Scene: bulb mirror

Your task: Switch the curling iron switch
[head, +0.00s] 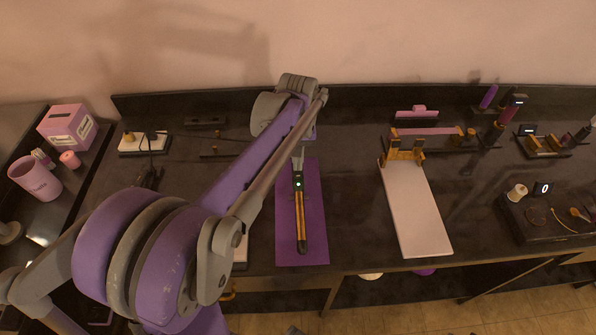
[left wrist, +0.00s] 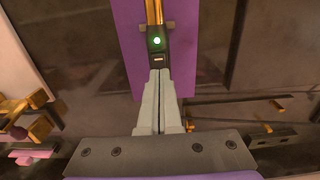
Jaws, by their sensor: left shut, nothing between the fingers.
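The curling iron (head: 301,218) lies lengthwise on a purple mat (head: 286,252) on the dark counter. It has a gold barrel and a dark handle with a lit green light at the far end. In the left wrist view the curling iron (left wrist: 154,12) shows its green light and a small light-coloured part just below it. My left gripper (head: 298,164) is shut and empty, pointing at the handle end. In the left wrist view the left gripper's fingertips (left wrist: 159,72) are together at the end of the handle; I cannot tell whether they touch it. My right gripper does not show.
A long pale board (head: 418,215) with gold fittings lies to the right. A power strip (head: 143,143) stands at the back left. A pink box (head: 68,128) and a pink cup (head: 35,178) are at far left. The counter between mat and board is clear.

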